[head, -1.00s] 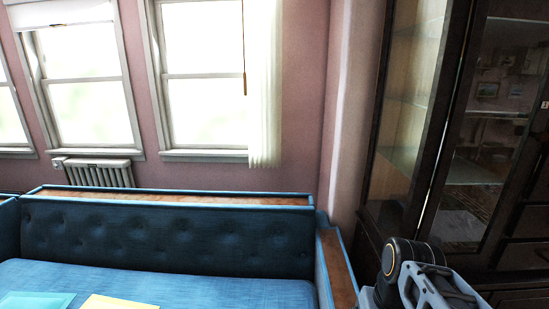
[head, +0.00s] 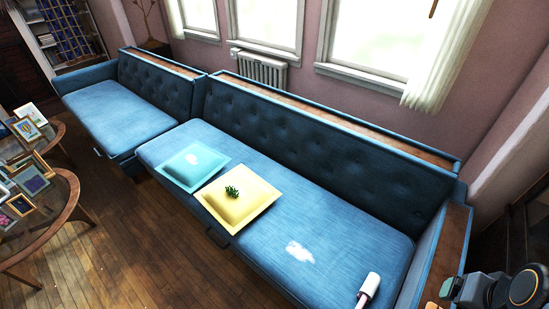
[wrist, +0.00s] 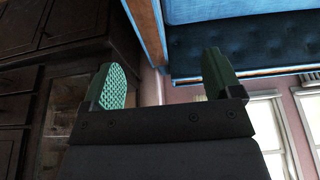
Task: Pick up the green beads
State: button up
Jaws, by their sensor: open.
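A small clump of green beads (head: 232,191) lies on top of the yellow cushion (head: 255,205) on the blue sofa, in the middle of the head view. My gripper (wrist: 164,85) shows in the wrist view with its two green-padded fingers spread wide and nothing between them. The beads are not in the wrist view. In the head view, part of my arm shows at the lower right corner, well apart from the beads; my fingertips are not seen there.
A teal cushion (head: 194,165) lies left of the yellow one. A white cylindrical item (head: 370,284) is at the sofa's right end, beside its wooden-topped armrest (head: 440,255). A table with picture frames (head: 62,205) stands at left. Wooden floor (head: 130,240) lies clear before the sofa.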

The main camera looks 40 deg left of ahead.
aim_at(232, 190)
jog(key=k, duration=0.5)
jog(key=u, duration=2.6)
jog(key=k, duration=0.65)
jog(key=z, duration=0.7)
jog(key=i, duration=0.9)
jog(key=u, duration=0.1)
jog(key=k, duration=0.6)
jog(key=u, duration=0.9)
jog(key=i, duration=1.25)
jog(key=u, duration=0.5)
jog(key=i, duration=1.3)
jog(key=z, duration=0.4)
